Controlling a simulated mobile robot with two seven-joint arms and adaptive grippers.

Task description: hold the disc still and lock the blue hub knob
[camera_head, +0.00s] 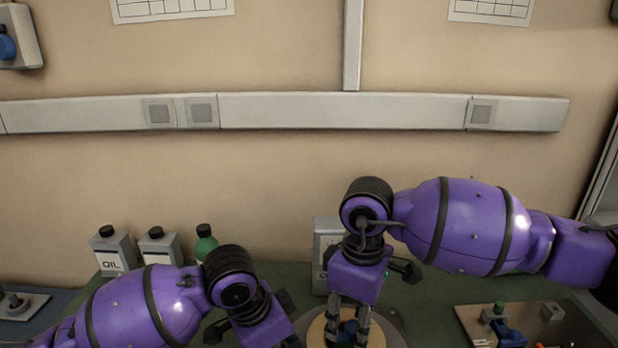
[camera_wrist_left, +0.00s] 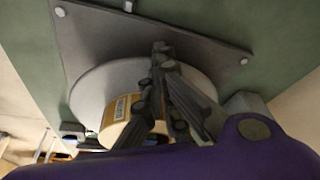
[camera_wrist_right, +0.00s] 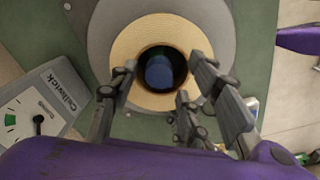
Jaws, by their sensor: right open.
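The blue hub knob (camera_wrist_right: 159,73) sits in the dark centre hole of a tan tape reel (camera_wrist_right: 128,45). The reel lies on a grey disc (camera_wrist_right: 98,32). My right gripper (camera_head: 347,332) is over the hub. In the right wrist view its fingers (camera_wrist_right: 170,105) are spread apart over the reel, with the knob visible between them and nothing held. In the left wrist view my left gripper's fingers (camera_wrist_left: 165,75) are close together in front of the disc (camera_wrist_left: 92,88) and the labelled reel (camera_wrist_left: 122,108). Contact with the disc cannot be made out. The left fingers are hidden in the head view.
A gauge box marked Calwick (camera_wrist_right: 45,108) stands beside the disc. Oil cans (camera_head: 113,248) and a green bottle (camera_head: 205,240) stand at the back left. A tray with small parts (camera_head: 535,325) lies at the right. The wall is close behind the bench.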

